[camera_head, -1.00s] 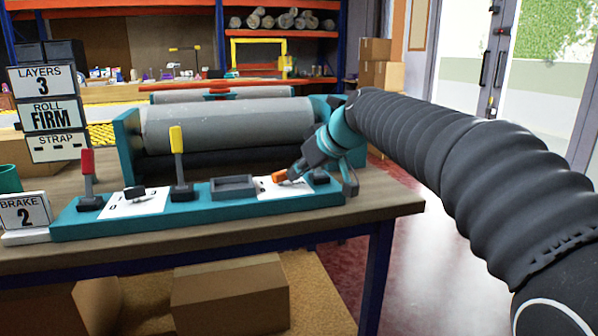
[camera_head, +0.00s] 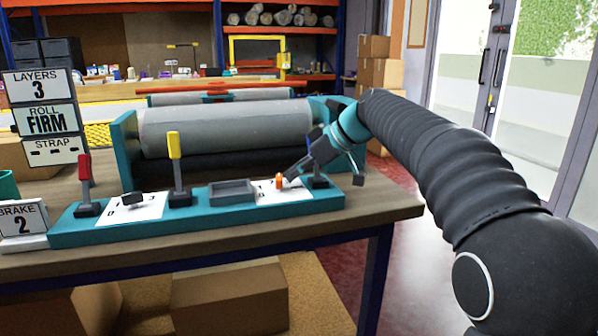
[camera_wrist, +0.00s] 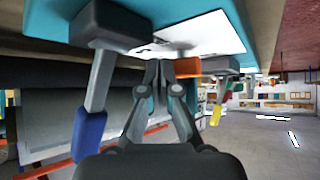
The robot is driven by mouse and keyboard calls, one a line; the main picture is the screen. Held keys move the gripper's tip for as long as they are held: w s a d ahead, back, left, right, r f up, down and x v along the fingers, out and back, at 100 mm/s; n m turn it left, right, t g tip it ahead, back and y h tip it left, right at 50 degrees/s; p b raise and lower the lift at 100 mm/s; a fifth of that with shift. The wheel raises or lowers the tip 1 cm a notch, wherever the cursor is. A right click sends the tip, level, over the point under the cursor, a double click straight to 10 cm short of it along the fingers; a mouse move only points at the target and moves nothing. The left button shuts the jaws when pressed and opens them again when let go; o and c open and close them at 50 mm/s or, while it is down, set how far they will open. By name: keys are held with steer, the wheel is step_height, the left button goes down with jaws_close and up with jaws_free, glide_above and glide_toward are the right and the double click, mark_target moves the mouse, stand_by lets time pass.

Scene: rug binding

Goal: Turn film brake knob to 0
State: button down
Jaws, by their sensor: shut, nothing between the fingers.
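An orange knob (camera_head: 279,182) stands on a white dial plate (camera_head: 270,192) at the right of the teal control panel. It also shows in the wrist view (camera_wrist: 187,67). A black knob (camera_head: 133,199) sits on another white plate at the left. I cannot read which is labelled film brake. A sign at the far left reads BRAKE 2 (camera_head: 22,217). My gripper (camera_head: 291,179) is shut and empty, its tips low just right of the orange knob. In the wrist view my fingers (camera_wrist: 160,66) are together beside it; contact cannot be told.
Levers with red (camera_head: 84,167), yellow (camera_head: 174,146) and blue (camera_wrist: 90,130) handles rise from the panel; the blue one is close to my gripper. A grey tray (camera_head: 231,192) lies between the plates. A large grey roll (camera_head: 225,128) stands behind. The table front edge is clear.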

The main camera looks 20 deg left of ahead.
steer(key=shift+w+a, duration=0.65)
steer(key=shift+a, duration=0.35)
stand_by(1.1)
